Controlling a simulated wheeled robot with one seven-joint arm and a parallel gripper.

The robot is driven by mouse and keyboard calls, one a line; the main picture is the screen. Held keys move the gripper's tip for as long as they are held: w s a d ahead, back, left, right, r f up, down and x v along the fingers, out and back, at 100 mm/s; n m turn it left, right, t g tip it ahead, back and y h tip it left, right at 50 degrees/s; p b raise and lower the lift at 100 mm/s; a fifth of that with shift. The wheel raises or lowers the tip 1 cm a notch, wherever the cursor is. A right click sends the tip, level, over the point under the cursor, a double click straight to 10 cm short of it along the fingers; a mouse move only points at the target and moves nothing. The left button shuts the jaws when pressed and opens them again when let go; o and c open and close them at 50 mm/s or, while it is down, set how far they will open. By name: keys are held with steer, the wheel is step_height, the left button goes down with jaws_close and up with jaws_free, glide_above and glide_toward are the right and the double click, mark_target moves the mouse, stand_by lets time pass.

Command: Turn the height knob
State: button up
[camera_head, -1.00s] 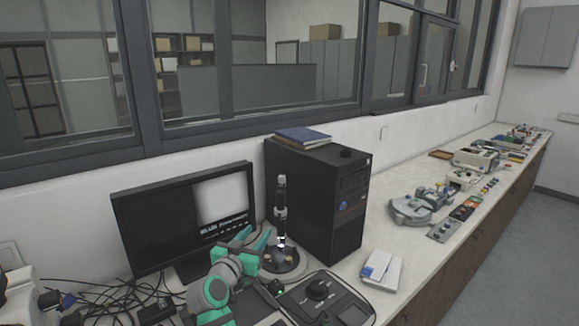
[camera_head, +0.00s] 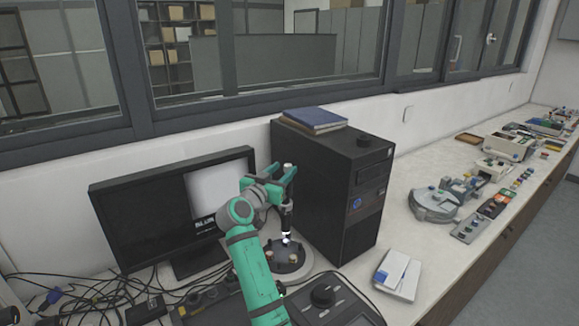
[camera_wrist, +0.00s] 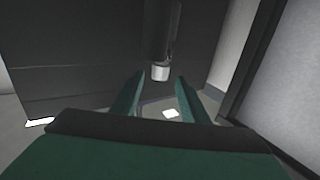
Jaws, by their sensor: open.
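A slim dark upright instrument (camera_head: 287,222) with pale bands stands on a round dark base (camera_head: 287,262) in front of the computer tower. My teal gripper (camera_head: 282,174) is at the instrument's upper end, its fingers hiding part of it. In the wrist view my open gripper (camera_wrist: 158,98) has nothing clearly held between its fingers. A dark cylinder with a pale end (camera_wrist: 160,73) shows just beyond the gap between the fingertips; I cannot tell whether they touch it. I cannot tell which part is the height knob.
A black computer tower (camera_head: 340,200) with a blue book (camera_head: 315,119) on top stands close right of my gripper. A monitor (camera_head: 150,215) is at the left, with cables below it. A dark control box (camera_head: 322,297) sits in front; a white box (camera_head: 398,272) lies to the right.

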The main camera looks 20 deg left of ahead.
mark_target(288, 164)
steer(key=shift+w+d, duration=0.2)
steer(key=shift+w, duration=0.85)
steer(key=shift+w+d, duration=0.15)
steer(key=shift+w, duration=0.85)
jaws_close()
steer(key=shift+n+y, duration=0.3)
steer(key=shift+y, duration=0.2)
steer(key=n+y, duration=0.2)
steer(key=y, duration=0.2)
steer(key=n+g+y, duration=0.1)
steer(key=n+y, duration=0.2)
steer(key=y, duration=0.1)
steer(key=shift+n+g+y, duration=1.4)
steer(key=shift+n+y, duration=0.5)
steer(key=shift+y, duration=0.6)
steer(key=shift+f+n+g+y, duration=0.1)
steer(key=shift+n+g+y, duration=0.4)
steer(key=shift+g+y, duration=0.15)
